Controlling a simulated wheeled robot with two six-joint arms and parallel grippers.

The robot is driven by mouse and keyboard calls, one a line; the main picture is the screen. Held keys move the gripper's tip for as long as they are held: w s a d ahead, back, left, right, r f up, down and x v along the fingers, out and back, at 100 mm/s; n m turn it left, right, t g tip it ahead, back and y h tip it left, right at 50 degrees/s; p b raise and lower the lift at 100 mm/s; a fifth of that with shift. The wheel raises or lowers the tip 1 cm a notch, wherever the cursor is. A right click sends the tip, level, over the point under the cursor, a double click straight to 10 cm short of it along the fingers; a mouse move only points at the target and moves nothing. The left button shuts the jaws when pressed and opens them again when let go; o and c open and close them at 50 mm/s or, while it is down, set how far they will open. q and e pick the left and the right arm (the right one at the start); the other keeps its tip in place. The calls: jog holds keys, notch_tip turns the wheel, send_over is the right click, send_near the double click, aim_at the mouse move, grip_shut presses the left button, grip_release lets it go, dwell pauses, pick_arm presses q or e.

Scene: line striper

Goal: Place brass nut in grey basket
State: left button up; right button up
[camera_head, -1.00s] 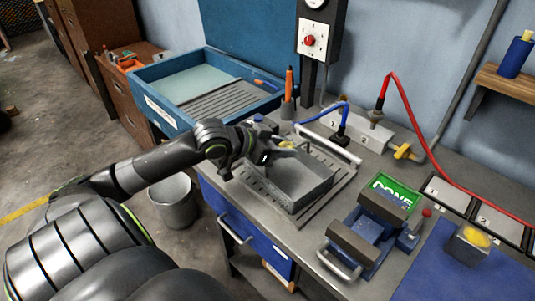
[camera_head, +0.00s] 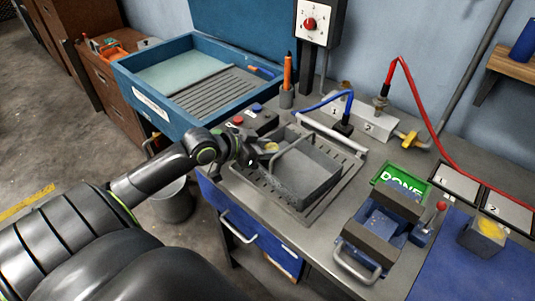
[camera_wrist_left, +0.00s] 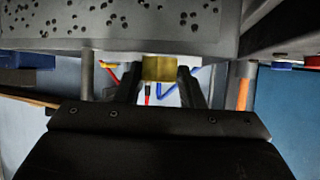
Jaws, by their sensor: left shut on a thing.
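The brass nut (camera_head: 271,147) is a small yellow piece at the tip of my left gripper (camera_head: 266,150). In the left wrist view, the brass nut (camera_wrist_left: 158,68) sits between the two dark fingers of my left gripper (camera_wrist_left: 159,85), which is shut on it. The grey basket (camera_head: 318,178) is an open metal box with a bar handle, standing on a slotted tray on the bench. My gripper is at the basket's back-left side in the head view; its exact height over the rim is hard to tell. A perforated grey surface, likely the basket (camera_wrist_left: 110,25), fills the top of the wrist view. My right gripper is out of view.
A small box with a red button (camera_head: 258,120) and an orange pen in a holder (camera_head: 287,95) stand behind the gripper. A blue vise (camera_head: 380,228) and a green DONE sign (camera_head: 402,182) are right of the basket. A blue washing basin (camera_head: 160,105) stands at back left.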

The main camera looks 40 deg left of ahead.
pick_arm(q)
notch_tip(320, 180, down, 2)
jog(key=shift+f, duration=0.1)
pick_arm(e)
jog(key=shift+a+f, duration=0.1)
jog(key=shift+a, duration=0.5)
pick_arm(q)
jog(key=shift+f, duration=0.15)
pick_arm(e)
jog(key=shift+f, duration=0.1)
